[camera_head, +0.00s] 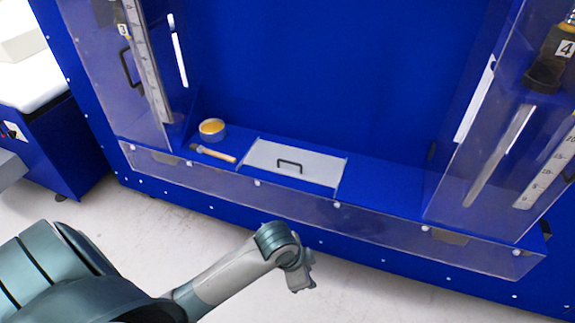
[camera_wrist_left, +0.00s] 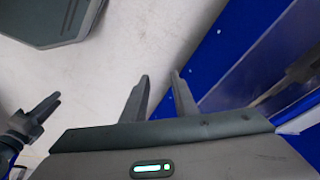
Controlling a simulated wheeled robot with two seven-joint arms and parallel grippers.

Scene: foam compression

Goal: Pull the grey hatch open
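The grey hatch (camera_head: 295,163) is a flat light-grey panel set in the blue ledge, with a small black handle (camera_head: 289,162) on top. It looks closed and lies flat. My left arm comes in from the lower left in the head view and ends in front of the ledge, apart from the hatch. Its fingers do not show clearly there. In the left wrist view my left gripper (camera_wrist_left: 159,77) has its two fingers apart, with nothing between them. A dark jointed part at that view's left edge may be my right gripper (camera_wrist_left: 40,110); its opening is unclear.
A brush (camera_head: 214,154) and a small tub with yellow content (camera_head: 212,128) lie left of the hatch. A low clear panel (camera_head: 310,204) runs along the ledge's front. Clear enclosures with rulers stand at both sides. White floor is free before the blue cabinet.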

